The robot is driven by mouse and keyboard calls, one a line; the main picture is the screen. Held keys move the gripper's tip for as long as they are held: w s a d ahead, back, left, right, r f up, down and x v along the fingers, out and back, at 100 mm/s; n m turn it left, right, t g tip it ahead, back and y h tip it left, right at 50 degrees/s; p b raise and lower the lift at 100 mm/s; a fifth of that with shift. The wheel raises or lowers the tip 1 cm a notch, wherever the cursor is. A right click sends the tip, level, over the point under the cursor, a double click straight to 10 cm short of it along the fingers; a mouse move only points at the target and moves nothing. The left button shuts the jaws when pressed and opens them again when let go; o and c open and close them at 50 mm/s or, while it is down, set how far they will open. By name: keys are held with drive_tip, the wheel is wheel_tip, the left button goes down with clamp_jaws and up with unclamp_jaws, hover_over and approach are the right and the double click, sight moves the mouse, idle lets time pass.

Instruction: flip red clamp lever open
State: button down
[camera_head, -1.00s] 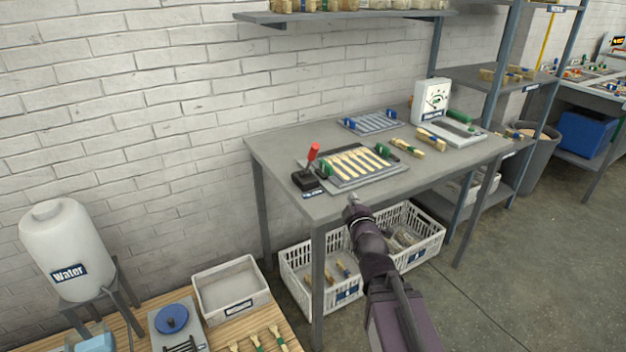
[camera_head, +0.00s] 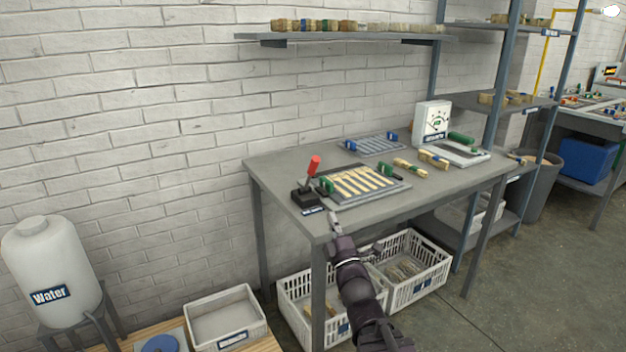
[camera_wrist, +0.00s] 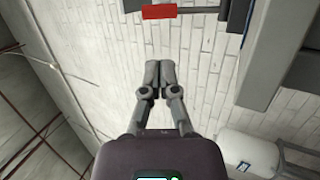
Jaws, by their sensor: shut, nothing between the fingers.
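The red clamp lever (camera_head: 314,165) stands up, leaning slightly right, from a black base (camera_head: 305,195) at the left front of the grey workbench (camera_head: 275,165). In the wrist view a red block-like piece (camera_wrist: 159,12) shows at the top edge, seemingly the lever's handle. My gripper (camera_head: 335,220) is at the bench's front edge, to the right of and nearer than the clamp base, apart from the lever. In the wrist view my gripper (camera_wrist: 159,68) has its two fingers together and holds nothing.
A press plate (camera_head: 365,183) with several wooden spoons lies right of the clamp. Loose spoons (camera_head: 410,168) and a white gauge box (camera_head: 432,122) are farther right. White crates (camera_head: 420,285) stand under the bench. A shelf (camera_head: 340,38) hangs above.

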drive_tip(key=shift+r, duration=0.15)
drive_tip(key=p, duration=0.7)
approach(315, 170)
drive_tip(key=x, duration=0.7)
drive_tip(key=shift+w+a+r, duration=0.1)
drive_tip(key=shift+w+r, duration=0.1)
drive_tip(key=shift+r, duration=0.05)
